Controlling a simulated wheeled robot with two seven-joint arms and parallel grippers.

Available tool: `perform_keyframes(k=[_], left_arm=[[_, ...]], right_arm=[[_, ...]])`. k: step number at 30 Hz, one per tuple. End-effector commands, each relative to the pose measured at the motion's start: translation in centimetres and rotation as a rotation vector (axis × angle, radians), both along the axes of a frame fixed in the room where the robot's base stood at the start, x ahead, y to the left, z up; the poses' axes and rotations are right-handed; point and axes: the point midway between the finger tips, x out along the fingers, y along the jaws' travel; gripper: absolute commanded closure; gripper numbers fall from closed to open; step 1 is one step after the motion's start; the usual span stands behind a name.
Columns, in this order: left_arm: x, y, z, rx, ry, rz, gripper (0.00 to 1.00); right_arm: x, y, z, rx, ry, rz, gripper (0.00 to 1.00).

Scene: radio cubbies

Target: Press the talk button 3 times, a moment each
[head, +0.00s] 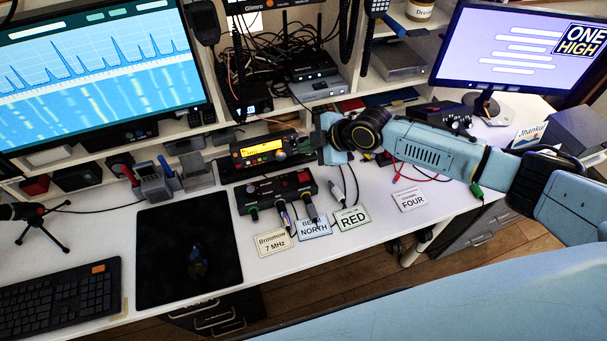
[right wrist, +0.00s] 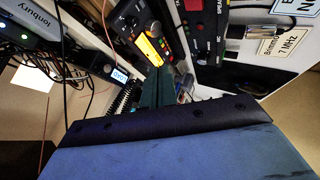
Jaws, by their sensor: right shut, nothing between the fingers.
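I cannot tell for sure which control is the talk button. A radio (head: 262,151) with a lit orange display stands at the back of the desk; it also shows in the right wrist view (right wrist: 143,38). In front of it lies a black control box (head: 268,190) with a red button (head: 304,177) at its right end. My right gripper (head: 324,140) is shut and empty, just right of the radio. In the right wrist view its closed fingers (right wrist: 166,88) point toward the radio's side; contact cannot be told. My left gripper is not in view.
Paper labels (head: 274,242) and cables lie before the control box. A mouse mat (head: 186,250), a keyboard (head: 62,297) and a small tripod microphone (head: 32,212) are at left. Monitors stand on both sides. Shelves with cabled devices (head: 312,80) rise behind.

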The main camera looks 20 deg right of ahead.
Motion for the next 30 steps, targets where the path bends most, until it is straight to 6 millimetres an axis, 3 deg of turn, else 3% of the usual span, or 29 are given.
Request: perform_keyframes(k=[14,20,30], left_arm=[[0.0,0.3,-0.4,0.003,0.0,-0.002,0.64],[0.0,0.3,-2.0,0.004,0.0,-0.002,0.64],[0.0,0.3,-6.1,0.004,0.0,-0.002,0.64]], right_arm=[[0.0,0.0,-0.5,-0.001,0.0,0.001,1.0],[0.0,0.0,-2.3,-0.001,0.001,0.001,1.0],[0.0,0.0,-7.2,0.0,0.0,0.0,1.0]])
